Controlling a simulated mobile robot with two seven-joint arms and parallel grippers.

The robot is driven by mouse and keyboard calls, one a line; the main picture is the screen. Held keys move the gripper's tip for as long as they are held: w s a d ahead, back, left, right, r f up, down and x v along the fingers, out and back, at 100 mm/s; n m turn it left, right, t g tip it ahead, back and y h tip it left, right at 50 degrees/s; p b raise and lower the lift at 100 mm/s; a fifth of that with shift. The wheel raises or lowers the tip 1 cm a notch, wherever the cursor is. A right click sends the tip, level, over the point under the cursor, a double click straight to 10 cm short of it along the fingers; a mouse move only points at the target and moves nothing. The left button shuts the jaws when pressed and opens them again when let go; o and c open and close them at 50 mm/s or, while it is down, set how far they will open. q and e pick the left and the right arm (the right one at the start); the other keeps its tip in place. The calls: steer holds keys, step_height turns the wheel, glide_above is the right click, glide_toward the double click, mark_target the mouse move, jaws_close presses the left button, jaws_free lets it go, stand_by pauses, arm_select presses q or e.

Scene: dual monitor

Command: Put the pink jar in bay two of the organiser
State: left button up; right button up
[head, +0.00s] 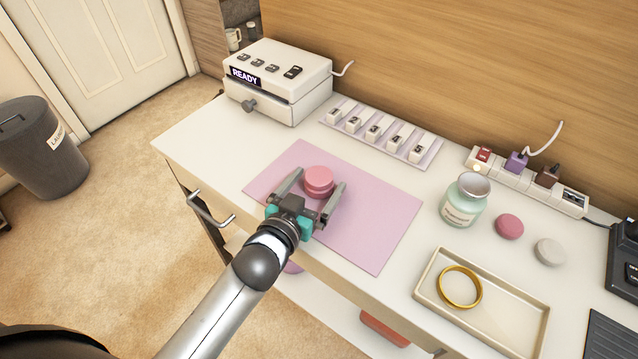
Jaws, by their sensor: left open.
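A round pink jar (318,178) with a lid stands on the pink mat (385,225) on the white table. My left gripper (316,187) is open, with one finger on each side of the jar. I cannot tell whether the fingers touch it. A lilac strip with several numbered white blocks (378,134) lies behind the mat. I cannot tell whether this strip is the organiser, and no clearly marked bay shows. My right gripper is not in view.
A white box with a READY display (277,80) stands back left. A pale green jar (464,200), a pink disc (509,226), a pale disc (550,252) and a power strip (527,182) are right. A cream tray (512,325) holds a gold ring (460,287).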

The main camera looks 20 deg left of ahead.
arm_select(q)
steer(key=shift+w+d+f, duration=0.15)
steer(key=shift+w, duration=0.55)
steer(key=shift+c, duration=0.2)
steer(key=c, duration=1.5)
